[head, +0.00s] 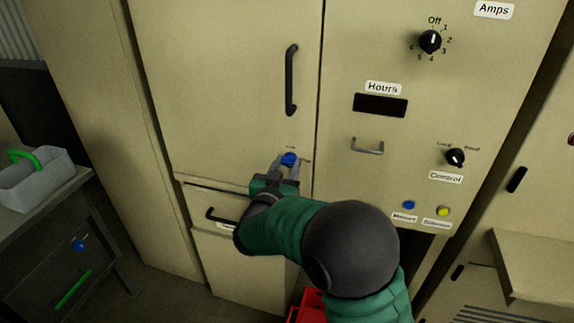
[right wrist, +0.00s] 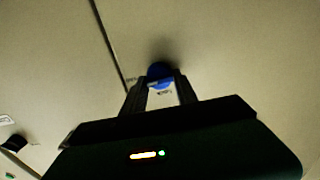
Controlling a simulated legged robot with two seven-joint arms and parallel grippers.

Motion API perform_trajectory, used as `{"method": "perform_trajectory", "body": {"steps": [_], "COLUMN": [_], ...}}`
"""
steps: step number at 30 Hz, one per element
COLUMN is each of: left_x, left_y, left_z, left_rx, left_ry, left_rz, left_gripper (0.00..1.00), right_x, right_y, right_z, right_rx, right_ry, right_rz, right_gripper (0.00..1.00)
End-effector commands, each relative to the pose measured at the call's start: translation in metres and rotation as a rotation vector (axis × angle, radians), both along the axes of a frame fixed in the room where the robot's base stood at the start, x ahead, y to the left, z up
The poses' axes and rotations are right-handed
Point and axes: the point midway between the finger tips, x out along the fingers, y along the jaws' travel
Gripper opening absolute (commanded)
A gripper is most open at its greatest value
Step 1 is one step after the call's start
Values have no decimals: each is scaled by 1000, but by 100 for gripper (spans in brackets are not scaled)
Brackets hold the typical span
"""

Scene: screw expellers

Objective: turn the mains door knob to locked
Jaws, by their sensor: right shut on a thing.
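The blue knob (head: 289,159) sits on the tall beige cabinet door (head: 225,90), below the black vertical handle (head: 291,80). My right gripper (head: 286,166) reaches up to it from below and is shut on it. In the right wrist view the blue knob (right wrist: 159,72) shows between my right gripper's fingertips (right wrist: 161,82). The small lettering around the knob is too small to read, and the fingers partly hide the knob. My left gripper is not in view.
A control panel with an Amps dial (head: 430,41), a Control dial (head: 455,158) and a grey pull handle (head: 367,147) stands to the right. A drawer handle (head: 218,214) lies below the door. A grey tub (head: 35,180) stands on a bench at left.

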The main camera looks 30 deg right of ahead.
Motion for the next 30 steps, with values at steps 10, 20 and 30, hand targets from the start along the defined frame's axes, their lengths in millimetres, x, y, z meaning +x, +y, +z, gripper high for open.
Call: {"method": "perform_trajectory", "body": {"steps": [10,20,30], "left_x": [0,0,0], "left_y": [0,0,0], "left_z": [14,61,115], "left_rx": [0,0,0], "left_ry": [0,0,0], "left_rz": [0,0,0], "left_gripper": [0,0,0], "right_x": [1,2,3], "right_y": [1,2,3], "right_z": [4,9,8], "right_rx": [-33,-177,-387], "right_ry": [37,206,449], "right_rz": [3,4,4], "right_gripper": [0,0,0]}}
